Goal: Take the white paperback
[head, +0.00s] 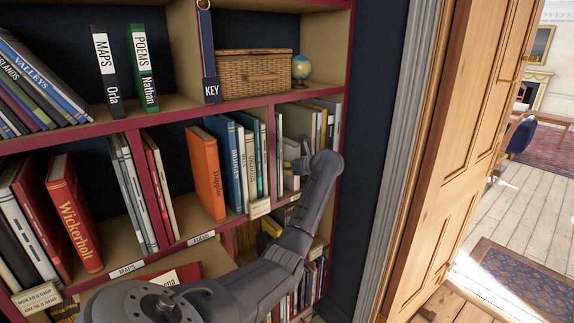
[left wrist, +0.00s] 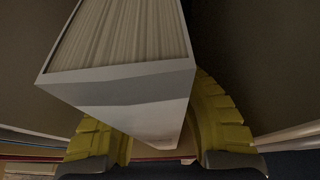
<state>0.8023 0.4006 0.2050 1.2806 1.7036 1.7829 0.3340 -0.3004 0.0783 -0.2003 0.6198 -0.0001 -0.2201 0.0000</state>
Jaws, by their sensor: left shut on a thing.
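The white paperback (left wrist: 130,92) fills the upper middle of the left wrist view, with its page block and pale spine edge facing the camera. My left gripper (left wrist: 160,128) has its yellow ribbed fingers on both sides of the book and is shut on it. In the head view my left arm reaches up from the bottom to the right-hand compartment of the middle shelf. There my left gripper (head: 299,163) is among pale upright books, mostly hidden by the wrist, and I cannot pick out the held book clearly. My right gripper is not in view.
An orange book (head: 206,172) and a blue book (head: 223,160) stand left of the compartment divider. A wicker basket (head: 253,78) and small globe (head: 301,67) sit on the shelf above. A wooden door (head: 440,130) stands to the right.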

